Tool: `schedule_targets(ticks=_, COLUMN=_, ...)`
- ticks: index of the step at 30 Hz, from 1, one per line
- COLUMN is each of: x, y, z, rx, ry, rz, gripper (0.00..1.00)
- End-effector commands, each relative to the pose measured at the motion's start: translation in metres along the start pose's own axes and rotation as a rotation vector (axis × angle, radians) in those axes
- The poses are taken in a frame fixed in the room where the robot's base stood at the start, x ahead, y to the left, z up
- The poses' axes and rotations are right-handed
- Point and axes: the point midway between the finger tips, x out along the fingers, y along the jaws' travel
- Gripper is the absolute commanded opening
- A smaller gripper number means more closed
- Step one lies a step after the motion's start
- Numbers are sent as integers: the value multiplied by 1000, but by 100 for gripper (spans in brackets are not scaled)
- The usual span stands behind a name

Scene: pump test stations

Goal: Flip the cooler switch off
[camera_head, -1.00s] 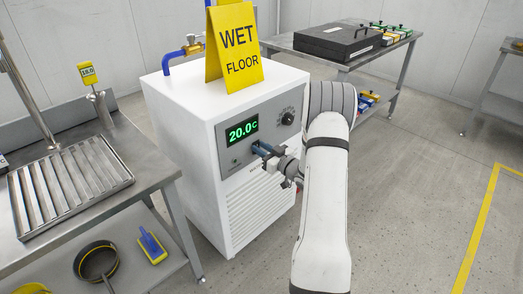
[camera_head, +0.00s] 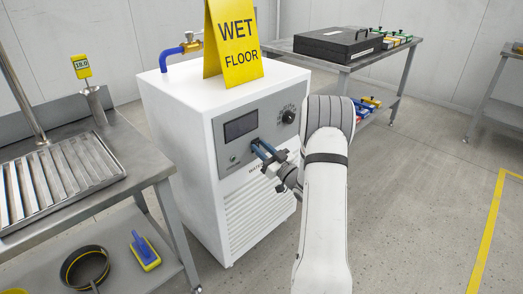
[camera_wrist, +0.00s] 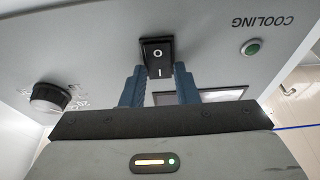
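The cooler (camera_head: 175,120) is a white box with a grey control panel in the head view. Its display (camera_head: 240,126) is dark. In the wrist view, which is upside down, the black rocker switch (camera_wrist: 157,60) with O and I marks is on the panel. A round green lamp (camera_wrist: 251,47) labelled COOLING is beside it. My gripper (camera_wrist: 159,72) has its two blue fingers apart, one on each side of the switch in the picture, with nothing held. In the head view my gripper (camera_head: 259,147) is in front of the panel, below the display.
A yellow wet floor sign (camera_head: 235,45) stands on the cooler top. A dial (camera_head: 289,116) is on the panel's right. A steel bench (camera_head: 130,150) stands at left. A table (camera_head: 345,64) with a black case (camera_head: 322,42) is behind. The right floor is clear.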

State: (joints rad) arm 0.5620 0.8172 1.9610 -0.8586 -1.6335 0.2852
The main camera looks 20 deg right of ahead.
Motion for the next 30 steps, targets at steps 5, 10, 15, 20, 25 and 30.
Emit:
schedule_targets(ticks=5, x=0, y=0, z=0, rx=0, ry=-1, rz=0, gripper=42)
schedule_targets(ticks=10, x=0, y=0, z=0, rx=0, ry=-1, rz=1, gripper=45)
schedule_targets(ticks=15, x=-5, y=1, z=0, rx=0, ry=-2, rz=2, gripper=45)
schedule_targets(ticks=20, x=-27, y=1, z=-1, rx=2, ry=-3, rz=5, gripper=45)
schedule_targets(ticks=25, x=-57, y=1, z=-1, rx=2, ry=-3, rz=4, gripper=45)
schedule_targets(ticks=30, x=-75, y=1, z=0, rx=1, ry=-2, rz=3, gripper=45)
